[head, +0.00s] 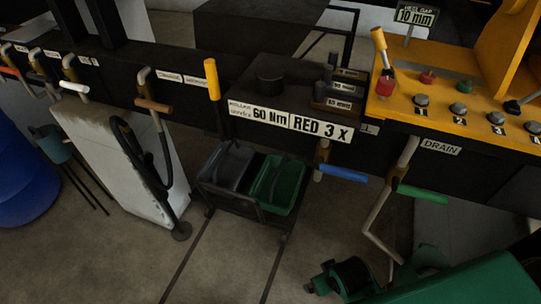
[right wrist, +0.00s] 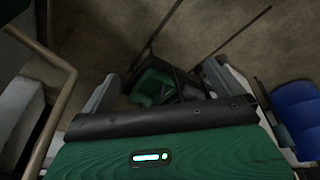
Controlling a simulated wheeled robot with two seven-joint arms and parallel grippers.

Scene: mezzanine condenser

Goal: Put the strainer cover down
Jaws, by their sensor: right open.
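No part is clearly recognisable as the strainer cover. A dark round block (head: 270,80) sits on the black bench top in the head view, but I cannot tell whether it is the cover. My right gripper (head: 318,277) is low at the bottom right of the head view, above the floor. In the right wrist view my right gripper (right wrist: 163,72) has its two grey fingers spread wide, with nothing between them. A green bin (right wrist: 155,85) shows beyond the fingers. My left gripper is not in view.
A low cart holds a grey bin (head: 228,165) and a green bin (head: 277,185) before the bench. A blue handle (head: 343,173) and a green handle (head: 419,193) jut out above my right arm. A blue drum (head: 25,185) stands left.

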